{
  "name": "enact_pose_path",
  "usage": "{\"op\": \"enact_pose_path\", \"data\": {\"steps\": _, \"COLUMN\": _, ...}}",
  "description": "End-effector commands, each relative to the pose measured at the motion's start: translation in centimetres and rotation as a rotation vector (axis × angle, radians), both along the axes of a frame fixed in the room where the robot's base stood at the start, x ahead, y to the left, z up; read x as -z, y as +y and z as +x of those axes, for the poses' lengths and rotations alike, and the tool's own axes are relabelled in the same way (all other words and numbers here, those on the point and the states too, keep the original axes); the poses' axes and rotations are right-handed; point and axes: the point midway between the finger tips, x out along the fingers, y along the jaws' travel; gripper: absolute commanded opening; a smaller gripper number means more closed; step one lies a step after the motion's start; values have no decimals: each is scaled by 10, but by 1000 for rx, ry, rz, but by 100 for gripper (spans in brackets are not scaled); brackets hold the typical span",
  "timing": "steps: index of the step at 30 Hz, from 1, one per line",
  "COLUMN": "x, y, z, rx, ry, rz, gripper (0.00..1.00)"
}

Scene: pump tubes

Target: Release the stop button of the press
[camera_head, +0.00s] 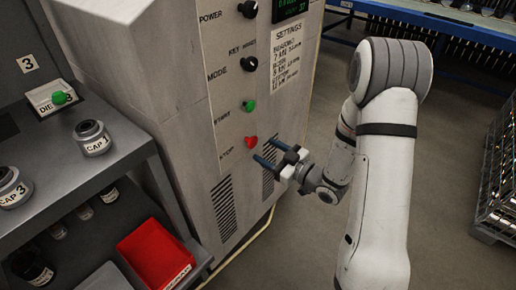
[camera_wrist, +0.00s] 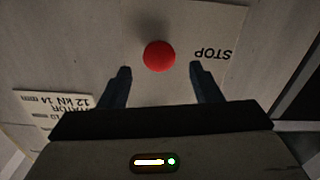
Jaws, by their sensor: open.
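The red stop button (camera_head: 251,141) sits on the front panel of the grey press (camera_head: 190,110), beside the printed word STOP and below the green start button (camera_head: 249,105). My gripper (camera_head: 262,152) is in front of the panel, just to the right of and slightly below the stop button in the head view. In the wrist view the stop button (camera_wrist: 159,56) shows between and just beyond the two open blue fingers (camera_wrist: 160,75). The fingers hold nothing. I cannot tell whether the fingertips touch the panel, nor whether the button is pushed in.
Two black knobs (camera_head: 249,64) sit above the start button. A shelf with grey caps (camera_head: 92,138) and a red bin (camera_head: 155,254) stands left of the press. A wire basket (camera_head: 498,180) is at the far right. The floor (camera_head: 300,235) right of the press is clear.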

Motion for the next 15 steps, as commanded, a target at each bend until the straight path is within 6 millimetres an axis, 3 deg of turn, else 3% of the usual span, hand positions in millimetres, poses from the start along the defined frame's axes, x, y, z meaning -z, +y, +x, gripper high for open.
{"op": "enact_pose_path", "data": {"steps": 6, "x": 1, "y": 29, "z": 21, "rx": -3, "ry": -1, "rz": -2, "gripper": 58}}
{"op": "enact_pose_path", "data": {"steps": 15, "x": 0, "y": 43, "z": 34, "rx": 1, "ry": 0, "rz": -2, "gripper": 58}}
